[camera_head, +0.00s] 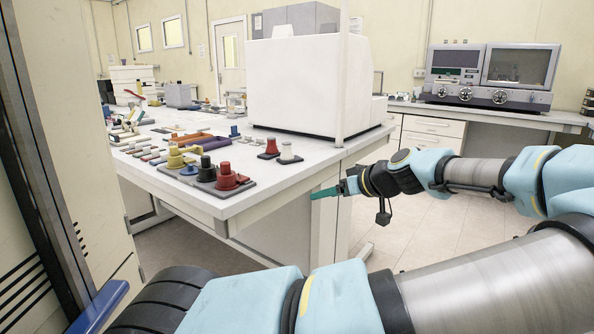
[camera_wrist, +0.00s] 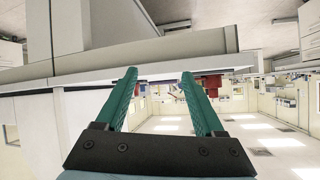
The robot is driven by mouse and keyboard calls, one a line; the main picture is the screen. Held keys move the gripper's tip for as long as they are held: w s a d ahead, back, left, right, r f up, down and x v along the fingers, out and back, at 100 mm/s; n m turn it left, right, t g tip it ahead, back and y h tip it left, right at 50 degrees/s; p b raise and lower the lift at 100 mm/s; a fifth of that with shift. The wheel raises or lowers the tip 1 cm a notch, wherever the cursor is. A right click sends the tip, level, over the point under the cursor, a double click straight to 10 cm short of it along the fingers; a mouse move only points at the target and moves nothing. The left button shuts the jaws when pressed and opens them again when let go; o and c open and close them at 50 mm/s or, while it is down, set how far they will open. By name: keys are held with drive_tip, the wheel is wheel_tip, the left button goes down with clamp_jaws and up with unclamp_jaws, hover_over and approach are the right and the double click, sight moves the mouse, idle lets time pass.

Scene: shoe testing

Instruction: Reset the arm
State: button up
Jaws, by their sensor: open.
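My gripper (camera_head: 330,192) is beside the right end of the white lab table (camera_head: 262,192) in the head view, at about the height of the tabletop's edge. My arm reaches in from the right. In the wrist view my gripper (camera_wrist: 160,85) shows two green fingers set apart, with nothing between them. The table edge (camera_wrist: 60,78) passes just beyond the fingertips there, and the picture looks upside down. I cannot tell whether a fingertip touches the table.
Red, black and yellow knobbed parts (camera_head: 206,172) stand near the table's front corner. A large white machine (camera_head: 308,85) stands behind them. A counter with a grey instrument (camera_head: 490,75) is at the back right. Open floor (camera_head: 420,230) lies between.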

drive_tip(key=s+a+f+m+g+h+p, duration=0.1)
drive_tip(key=s+a+f+g+h, duration=0.1)
drive_tip(key=s+a+f+g, duration=0.35)
drive_tip(key=s+a+f+g+h+p, duration=0.1)
drive_tip(key=s+a+f+g, duration=0.2)
drive_tip(key=a+f, duration=0.4)
drive_tip(key=s+a+r+m+t+h+p, duration=0.1)
drive_tip(key=s+r+m+h, duration=0.4)
drive_tip(key=r, duration=0.8)
drive_tip(key=shift+s+a+r+m+p, duration=0.25)
drive_tip(key=shift+s+a+m+p, duration=0.4)
drive_tip(key=shift+s, duration=0.5)
